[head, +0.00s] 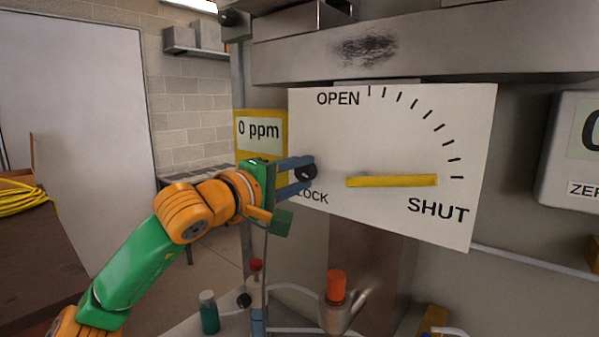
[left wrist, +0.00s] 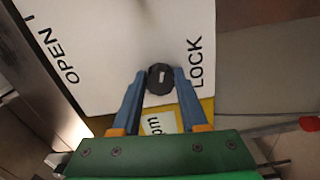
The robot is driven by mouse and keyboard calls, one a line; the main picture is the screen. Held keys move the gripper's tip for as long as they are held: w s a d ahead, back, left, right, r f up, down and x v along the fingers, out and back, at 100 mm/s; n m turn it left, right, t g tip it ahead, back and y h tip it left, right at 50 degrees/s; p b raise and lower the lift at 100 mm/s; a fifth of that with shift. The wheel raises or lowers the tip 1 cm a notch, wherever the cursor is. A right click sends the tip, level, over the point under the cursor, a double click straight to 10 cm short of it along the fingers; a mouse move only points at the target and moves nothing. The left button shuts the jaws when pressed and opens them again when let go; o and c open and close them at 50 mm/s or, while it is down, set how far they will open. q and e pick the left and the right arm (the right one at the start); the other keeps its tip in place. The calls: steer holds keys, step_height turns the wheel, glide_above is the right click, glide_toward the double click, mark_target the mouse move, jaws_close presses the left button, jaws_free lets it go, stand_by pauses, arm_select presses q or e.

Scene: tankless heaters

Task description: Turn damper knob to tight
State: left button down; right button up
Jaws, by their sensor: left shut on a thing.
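A white damper plate (head: 385,140) carries the words OPEN, SHUT and LOCK and an arc of black tick marks. The yellow pointer bar (head: 410,180) lies nearly level, its right end by the last ticks above SHUT. A small round black knob (head: 306,173) sits at the plate's left edge above LOCK. In the left wrist view the knob (left wrist: 160,79) shows a short white mark on its face. My left gripper (head: 310,174) has its two blue fingers shut on the knob, one on each side. My right gripper is not in view.
A yellow-framed meter (head: 259,132) reading 0 ppm stands just behind my left gripper. A metal duct (head: 420,50) runs above the plate. Below are an orange-capped fitting (head: 336,285) and a green bottle (head: 209,312). A grey display box (head: 575,150) is at the right.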

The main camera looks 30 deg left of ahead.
arm_select(q)
steer(key=shift+r+m, duration=0.1)
steer(key=shift+m, duration=0.2)
stand_by(0.4)
steer(key=c, duration=0.6)
jaws_free()
steer(key=shift+o, duration=0.8)
steer(key=shift+w, duration=0.1)
steer(key=s+b, duration=0.3)
steer(key=s, duration=0.4)
steer(key=shift+a, duration=0.3)
